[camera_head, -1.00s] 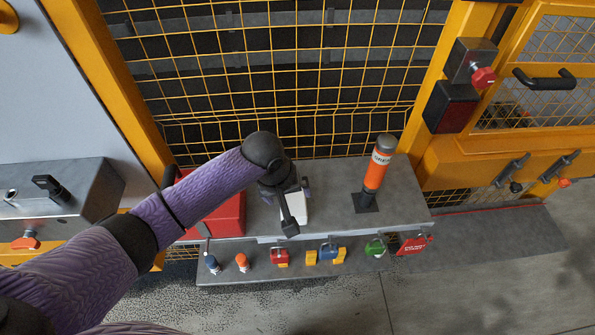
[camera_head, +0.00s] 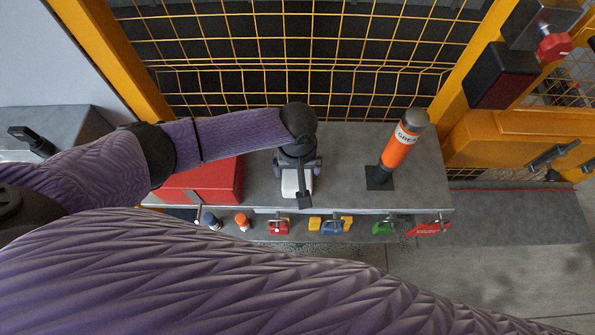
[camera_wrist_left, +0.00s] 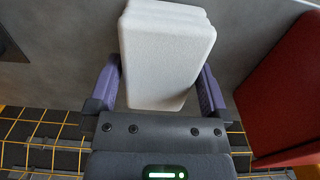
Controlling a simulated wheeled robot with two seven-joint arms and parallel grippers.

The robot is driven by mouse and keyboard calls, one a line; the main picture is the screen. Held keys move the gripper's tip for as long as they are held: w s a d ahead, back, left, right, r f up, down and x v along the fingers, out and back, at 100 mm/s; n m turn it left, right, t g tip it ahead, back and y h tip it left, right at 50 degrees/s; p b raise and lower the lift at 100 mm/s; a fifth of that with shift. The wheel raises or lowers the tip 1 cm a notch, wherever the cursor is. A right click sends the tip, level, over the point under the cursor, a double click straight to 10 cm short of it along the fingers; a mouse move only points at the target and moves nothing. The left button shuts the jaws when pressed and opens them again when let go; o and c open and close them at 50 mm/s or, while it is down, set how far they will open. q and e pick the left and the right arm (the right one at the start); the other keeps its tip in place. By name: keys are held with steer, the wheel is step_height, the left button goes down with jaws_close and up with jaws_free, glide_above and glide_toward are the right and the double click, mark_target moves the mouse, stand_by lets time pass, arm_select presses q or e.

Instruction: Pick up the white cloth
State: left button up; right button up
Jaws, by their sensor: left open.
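The white cloth (camera_head: 290,187) lies on the grey shelf, partly hidden by my left gripper in the head view. In the left wrist view the white cloth (camera_wrist_left: 165,50) is a thick, folded block with rounded edges. My left gripper (camera_head: 299,172) is over it from above. In the left wrist view the purple fingers of my left gripper (camera_wrist_left: 157,88) stand open, one on each side of the cloth. I cannot tell whether they touch it. My right gripper is not in view.
A red box (camera_head: 205,183) stands close left of the cloth; it also shows in the left wrist view (camera_wrist_left: 285,95). An orange post (camera_head: 400,150) stands to the right on the shelf (camera_head: 345,180). Yellow wire mesh (camera_head: 300,65) rises behind. Small coloured locks (camera_head: 333,227) sit along the front.

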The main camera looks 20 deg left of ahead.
arm_select(q)
steer(key=shift+r, duration=0.1)
steer(key=c, duration=0.8)
steer(key=shift+c, duration=0.6)
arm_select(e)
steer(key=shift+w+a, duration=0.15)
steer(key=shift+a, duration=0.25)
arm_select(q)
step_height(320, 180, up, 9)
steer(key=p, duration=0.3)
steer(key=shift+r, duration=0.5)
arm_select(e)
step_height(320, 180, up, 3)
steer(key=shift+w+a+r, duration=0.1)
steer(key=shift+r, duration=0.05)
